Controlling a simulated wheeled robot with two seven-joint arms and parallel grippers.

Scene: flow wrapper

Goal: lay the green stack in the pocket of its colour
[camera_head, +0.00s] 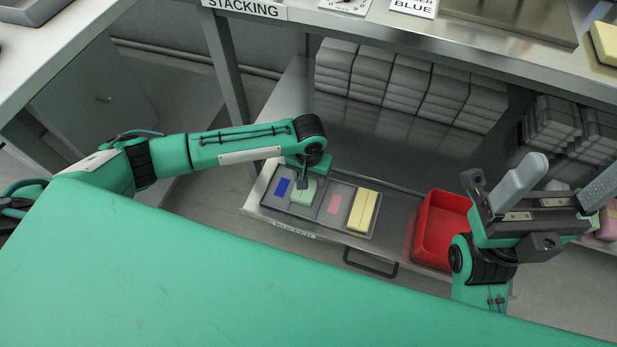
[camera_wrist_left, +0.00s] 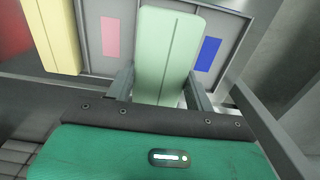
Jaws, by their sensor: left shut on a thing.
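The pale green stack (camera_head: 309,188) is at the tray (camera_head: 317,213) in the open drawer, between a blue patch and a pink patch. My left gripper (camera_head: 302,184) points down and is shut on it. In the left wrist view the stack (camera_wrist_left: 167,50) sits between the two fingers, a dark line running along it. It covers any patch beneath it, and I cannot tell whether it rests on the tray floor. My right gripper (camera_head: 560,195) is at the right, its fingers apart and empty.
The tray also shows the blue patch (camera_head: 283,187), the pink patch (camera_head: 333,204) and a yellow stack (camera_head: 363,211). A red bin (camera_head: 440,228) stands right of the tray. Grey stacks (camera_head: 412,85) line the shelf behind. A green surface (camera_head: 200,270) fills the foreground.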

